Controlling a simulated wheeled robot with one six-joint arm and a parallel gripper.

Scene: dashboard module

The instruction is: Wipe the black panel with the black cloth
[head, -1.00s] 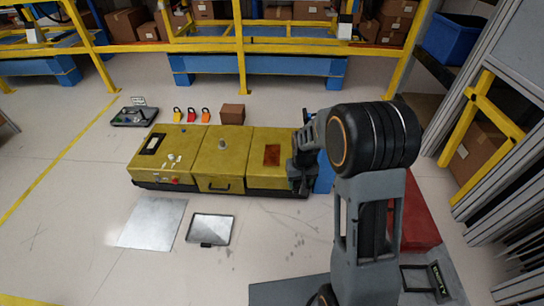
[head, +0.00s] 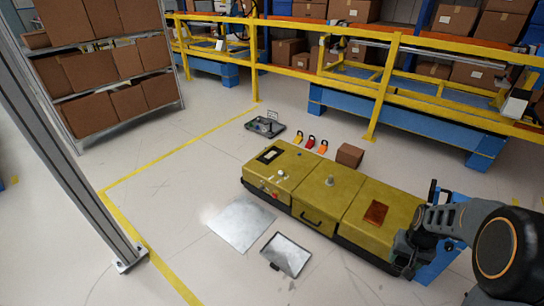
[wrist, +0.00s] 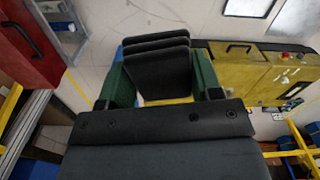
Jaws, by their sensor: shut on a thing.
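The black panel (head: 271,155) lies on top of the left end of the long yellow module (head: 335,198). In the wrist view, the yellow module (wrist: 228,75) shows at the right, with what appears to be the panel (wrist: 297,89) near the edge. My gripper (head: 408,255) is beside the module's right end, far from the panel. In the wrist view, my gripper (wrist: 157,85) is shut on the folded black cloth (wrist: 158,68), which hangs in layers between the green fingers. The cloth is hard to make out in the head view.
A reddish-brown plate (head: 376,213) and a small knob (head: 329,181) sit on the module. A grey sheet (head: 241,223) and a tablet-like tray (head: 286,254) lie on the floor in front. Padlocks (head: 311,142) and a brown box (head: 349,155) stand behind. A metal post (head: 70,140) rises at left.

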